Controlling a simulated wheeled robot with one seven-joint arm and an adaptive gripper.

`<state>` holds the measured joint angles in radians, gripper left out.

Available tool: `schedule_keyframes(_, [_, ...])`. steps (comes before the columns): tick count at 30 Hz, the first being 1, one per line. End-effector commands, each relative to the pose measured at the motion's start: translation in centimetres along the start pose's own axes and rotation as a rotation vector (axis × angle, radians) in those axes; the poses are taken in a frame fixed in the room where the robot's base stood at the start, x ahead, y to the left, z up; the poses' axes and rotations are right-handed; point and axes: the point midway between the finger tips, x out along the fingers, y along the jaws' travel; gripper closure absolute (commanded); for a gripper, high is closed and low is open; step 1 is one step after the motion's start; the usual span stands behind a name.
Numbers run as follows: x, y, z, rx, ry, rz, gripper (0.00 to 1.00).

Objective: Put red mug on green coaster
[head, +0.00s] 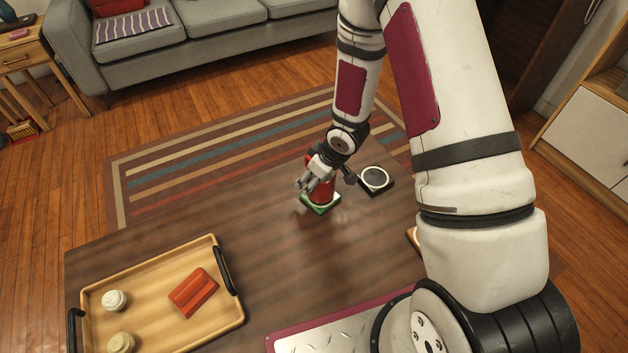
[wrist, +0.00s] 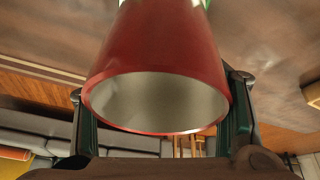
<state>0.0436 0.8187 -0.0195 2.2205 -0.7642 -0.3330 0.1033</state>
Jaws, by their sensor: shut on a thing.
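The red mug (head: 323,192) is between the fingers of my gripper (head: 318,178), which is shut on it. In the wrist view the mug (wrist: 160,50) fills the middle, its pale, empty inside facing the camera, with a finger of my gripper (wrist: 160,125) on each side. The green coaster (head: 320,208) lies on the dark wooden table, directly under the mug in the head view. A sliver of green shows past the mug's far end in the wrist view. I cannot tell whether the mug's base touches the coaster.
A black coaster with a pale round centre (head: 375,179) lies just right of the mug. A wooden tray (head: 165,273) with black handles holds a red block (head: 193,292) and two pale round items at the front left. The table's left middle is clear.

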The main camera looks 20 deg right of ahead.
Motion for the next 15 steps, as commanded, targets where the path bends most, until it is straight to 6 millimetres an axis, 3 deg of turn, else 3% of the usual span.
schedule_keyframes(2, [1.06, 0.01, 0.39, -0.001, 0.001, 0.001, 0.94])
schedule_keyframes(13, [1.26, 0.03, 0.48, 0.000, 0.003, 0.002, 0.94])
schedule_keyframes(14, [1.29, 0.01, 0.52, 0.000, 0.002, 0.001, 0.36])
schedule_keyframes(15, [1.23, 0.01, 0.50, 0.000, 0.002, 0.001, 0.27])
